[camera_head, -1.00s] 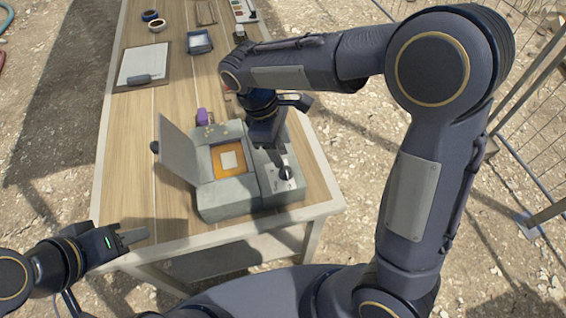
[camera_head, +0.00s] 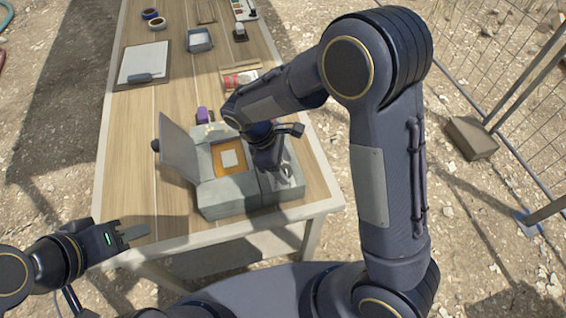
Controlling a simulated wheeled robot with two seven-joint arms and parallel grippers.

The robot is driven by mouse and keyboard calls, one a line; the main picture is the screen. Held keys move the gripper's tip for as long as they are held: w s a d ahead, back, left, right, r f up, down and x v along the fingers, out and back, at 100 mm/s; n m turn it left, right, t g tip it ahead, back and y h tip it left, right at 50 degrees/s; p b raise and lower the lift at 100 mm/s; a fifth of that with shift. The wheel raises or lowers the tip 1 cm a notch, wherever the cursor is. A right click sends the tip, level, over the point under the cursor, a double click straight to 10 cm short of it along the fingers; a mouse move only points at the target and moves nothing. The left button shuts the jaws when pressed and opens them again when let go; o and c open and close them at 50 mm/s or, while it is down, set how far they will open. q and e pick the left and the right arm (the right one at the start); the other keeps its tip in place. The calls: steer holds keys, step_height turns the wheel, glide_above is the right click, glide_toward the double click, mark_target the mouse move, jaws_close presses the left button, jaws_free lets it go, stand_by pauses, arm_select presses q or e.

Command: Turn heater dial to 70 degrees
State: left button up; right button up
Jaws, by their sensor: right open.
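The heater is a grey box (camera_head: 225,196) with an open lid (camera_head: 180,146) and an orange-framed well (camera_head: 229,158), near the front of the wooden table. Its control panel is on the right side of the top. My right gripper (camera_head: 283,176) points down over that panel, and is open. The dial is hidden behind the gripper, so its setting and any contact cannot be made out. My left gripper (camera_head: 136,234) is off the table's front left corner, away from the heater. Its two fingers look close together, and I cannot tell whether they are apart.
A purple-topped item (camera_head: 203,114) stands behind the heater. A clipboard (camera_head: 143,62), a blue-rimmed tray (camera_head: 199,40), tape rolls (camera_head: 157,23) and a red-and-white packet (camera_head: 238,79) lie farther back. The table's left side is clear. A wire fence (camera_head: 510,110) stands at right.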

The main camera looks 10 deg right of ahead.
steer(key=c, duration=1)
steer(key=shift+o, duration=0.2)
